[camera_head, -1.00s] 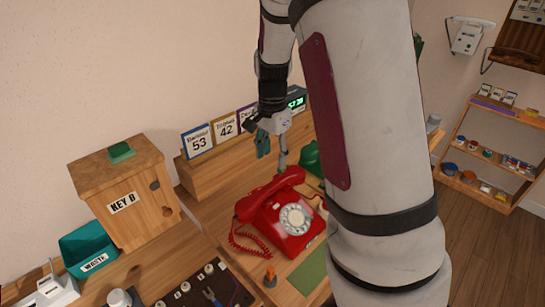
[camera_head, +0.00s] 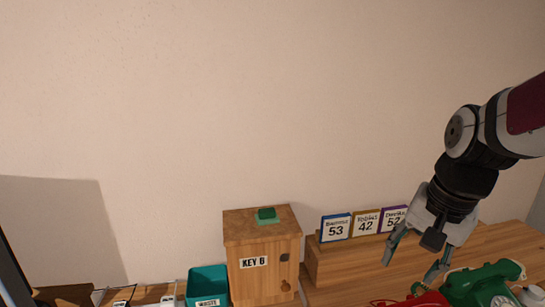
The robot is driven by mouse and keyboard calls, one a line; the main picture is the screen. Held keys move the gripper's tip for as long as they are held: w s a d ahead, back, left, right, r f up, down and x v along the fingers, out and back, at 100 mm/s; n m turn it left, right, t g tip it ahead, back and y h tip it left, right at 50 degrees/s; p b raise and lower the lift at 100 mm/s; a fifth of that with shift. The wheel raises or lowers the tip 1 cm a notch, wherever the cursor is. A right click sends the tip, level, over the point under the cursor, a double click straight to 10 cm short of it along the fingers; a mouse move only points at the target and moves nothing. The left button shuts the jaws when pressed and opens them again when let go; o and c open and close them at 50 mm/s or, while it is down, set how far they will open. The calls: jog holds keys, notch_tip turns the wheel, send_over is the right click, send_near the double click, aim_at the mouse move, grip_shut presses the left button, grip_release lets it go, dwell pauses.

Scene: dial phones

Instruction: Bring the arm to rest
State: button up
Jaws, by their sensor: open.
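My gripper (camera_head: 415,258) hangs from my arm at the right of the head view, pointing down. Its two fingers are spread apart with nothing between them. It is in front of the name cards and above the phones on the desk. The red phone (camera_head: 412,300) shows only as a strip at the bottom edge, below the fingers. The green phone (camera_head: 482,284) is right of it, partly cut off by the bottom edge.
Number cards (camera_head: 365,223) stand on a wooden ledge (camera_head: 345,260). The wall above is bare.

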jog(key=s+a+r+n+t, duration=0.1)
jog(key=s+a+r+n, duration=0.1)
jog(key=s+n, duration=0.2)
jog(key=s+a+r+n+t, duration=0.1)
jog(key=s+n, duration=0.3)
jog(key=s, duration=0.5)
jog(key=shift+a+r+t+h, duration=0.4)
jog(key=shift+a+r, duration=0.05)
jog(key=shift+a, duration=0.4)
